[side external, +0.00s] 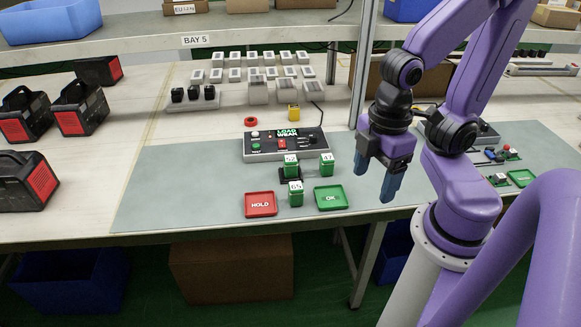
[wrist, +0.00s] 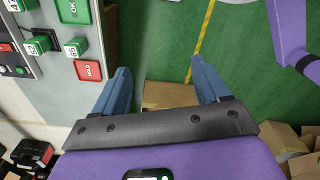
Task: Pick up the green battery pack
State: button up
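Three green battery packs with numbered white tops stand on the grey mat (side external: 190,185). One pack (side external: 291,168) sits on a dark stand. Another pack (side external: 326,167) is to its right, marked 47. The third pack (side external: 296,197), marked 65, stands in front, between the red HOLD tray (side external: 261,204) and the green OK tray (side external: 331,198). In the wrist view, the 65 pack (wrist: 76,47) and the pack on the stand (wrist: 40,46) show at upper left. My gripper (side external: 374,178) is open and empty, to the right of the packs and apart from them.
The LOAD WEAR tester (side external: 262,147) stands just behind the packs. A yellow block (side external: 294,113) and a red ring (side external: 251,121) lie farther back. A shelf post (side external: 363,70) rises near my arm. The wrist view shows green floor and a cardboard box (wrist: 168,95) below the table edge.

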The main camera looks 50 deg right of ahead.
jog(key=w+a+m, duration=0.2)
jog(key=w+m, duration=0.4)
jog(key=w, duration=0.5)
jog(key=m, duration=1.6)
send_over(291, 158)
notch_tip(291, 158, down, 9)
jog(key=f, duration=1.2)
jog(key=shift+w, duration=0.25)
jog(key=shift+s+f, duration=0.2)
jog(key=shift+f, duration=2.4)
